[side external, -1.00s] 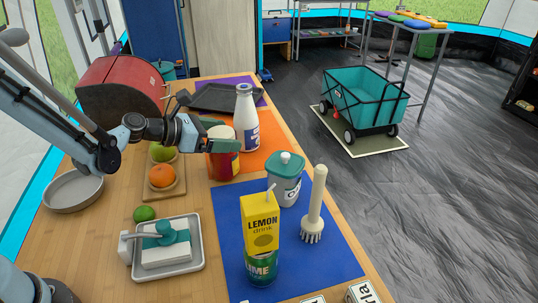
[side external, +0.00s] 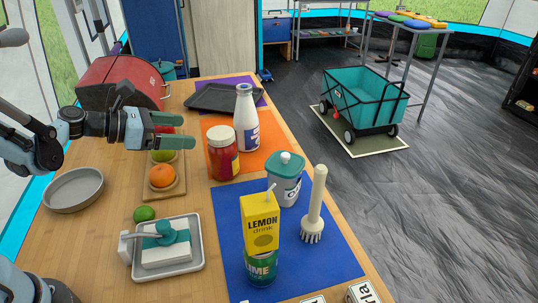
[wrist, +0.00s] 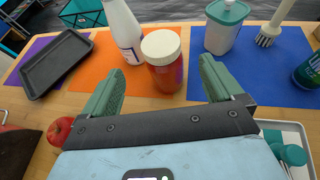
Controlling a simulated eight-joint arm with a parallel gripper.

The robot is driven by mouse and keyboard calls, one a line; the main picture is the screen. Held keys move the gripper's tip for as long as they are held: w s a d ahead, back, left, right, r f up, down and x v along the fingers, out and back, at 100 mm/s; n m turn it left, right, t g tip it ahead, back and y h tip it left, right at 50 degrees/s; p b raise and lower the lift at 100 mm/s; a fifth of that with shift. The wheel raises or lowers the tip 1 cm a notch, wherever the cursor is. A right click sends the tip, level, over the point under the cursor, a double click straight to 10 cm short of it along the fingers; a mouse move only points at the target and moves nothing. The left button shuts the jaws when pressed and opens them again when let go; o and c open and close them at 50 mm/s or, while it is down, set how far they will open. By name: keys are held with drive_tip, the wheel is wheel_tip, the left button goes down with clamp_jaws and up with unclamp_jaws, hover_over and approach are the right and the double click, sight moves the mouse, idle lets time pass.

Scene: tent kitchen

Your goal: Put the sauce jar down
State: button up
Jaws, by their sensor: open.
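The sauce jar (side external: 222,154) is red with a cream lid and stands upright on the orange mat (side external: 257,158). My gripper (side external: 186,131) is open and empty, to the left of the jar and apart from it in the side view. In the wrist view the jar (wrist: 162,62) stands ahead of the open fingers (wrist: 158,82), in line with the gap between them. The jar's base is on the mat and nothing holds it.
A white bottle (side external: 246,118) stands close behind the jar. Fruit, including an orange (side external: 162,175), sits on a board left of the jar.

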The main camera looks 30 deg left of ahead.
drive_tip(key=s+d+m+g+y, duration=0.1)
drive_tip(key=s+m, duration=0.4)
drive_tip(key=m, duration=0.9)
drive_tip(key=s+m+g+y, duration=0.3)
drive_tip(key=s+m+y, duration=0.3)
drive_tip(key=m, duration=0.9)
drive_tip(key=shift+s+d+r+m, duration=0.3)
drive_tip(key=shift+d+r, duration=0.05)
